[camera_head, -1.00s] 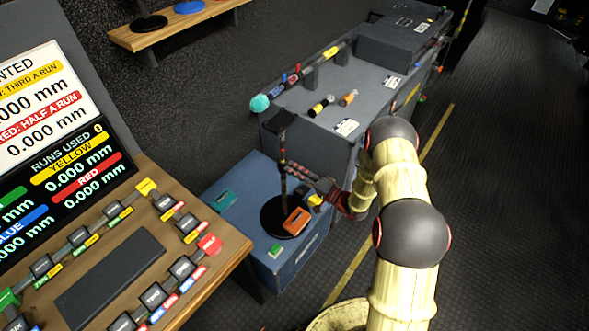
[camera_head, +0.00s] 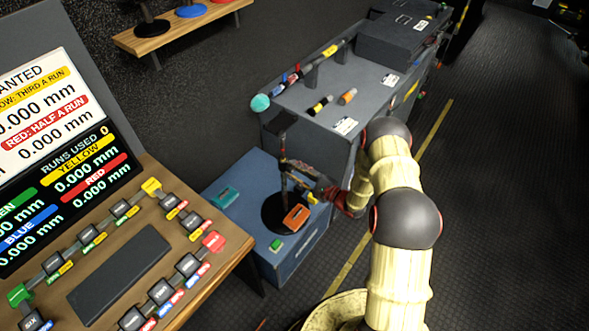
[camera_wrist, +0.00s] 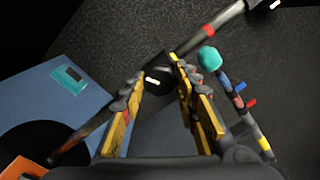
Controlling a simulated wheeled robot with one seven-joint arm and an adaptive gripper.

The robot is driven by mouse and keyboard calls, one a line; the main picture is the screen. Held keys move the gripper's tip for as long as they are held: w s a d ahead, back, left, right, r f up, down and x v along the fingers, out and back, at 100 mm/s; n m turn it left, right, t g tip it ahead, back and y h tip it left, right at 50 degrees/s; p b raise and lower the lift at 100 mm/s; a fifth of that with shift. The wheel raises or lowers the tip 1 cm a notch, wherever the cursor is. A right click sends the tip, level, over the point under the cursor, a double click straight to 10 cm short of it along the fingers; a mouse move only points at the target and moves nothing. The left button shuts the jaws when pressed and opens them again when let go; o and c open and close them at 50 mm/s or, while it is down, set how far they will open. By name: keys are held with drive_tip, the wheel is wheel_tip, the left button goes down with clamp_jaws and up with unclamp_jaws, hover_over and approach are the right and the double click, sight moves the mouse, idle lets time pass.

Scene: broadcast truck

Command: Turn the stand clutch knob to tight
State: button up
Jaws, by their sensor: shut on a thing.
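The stand has a round black base (camera_head: 270,213), an upright pole (camera_head: 284,178) and a dark flat top (camera_head: 283,121). It stands on the blue case. My gripper (camera_head: 291,169) reaches the pole from the right at mid height. In the wrist view, my gripper (camera_wrist: 158,76) has its yellow-lined fingers on either side of the black clutch knob (camera_wrist: 156,84), shut on it. A short white mark shows on the knob's face. The pole (camera_wrist: 95,130) runs aslant there, partly hidden behind the fingers. I cannot read any tight or loose marking.
A grey case (camera_head: 316,128) with a teal-tipped pole (camera_head: 262,102) stands behind. A console (camera_head: 120,258) is at the left.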

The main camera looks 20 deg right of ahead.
drive_tip(key=shift+f+m+p, duration=0.1)
drive_tip(key=shift+m+p, duration=0.4)
drive_tip(key=shift+m, duration=1.6)
drive_tip(key=o, duration=1.2)
drive_tip(key=v, duration=1.2)
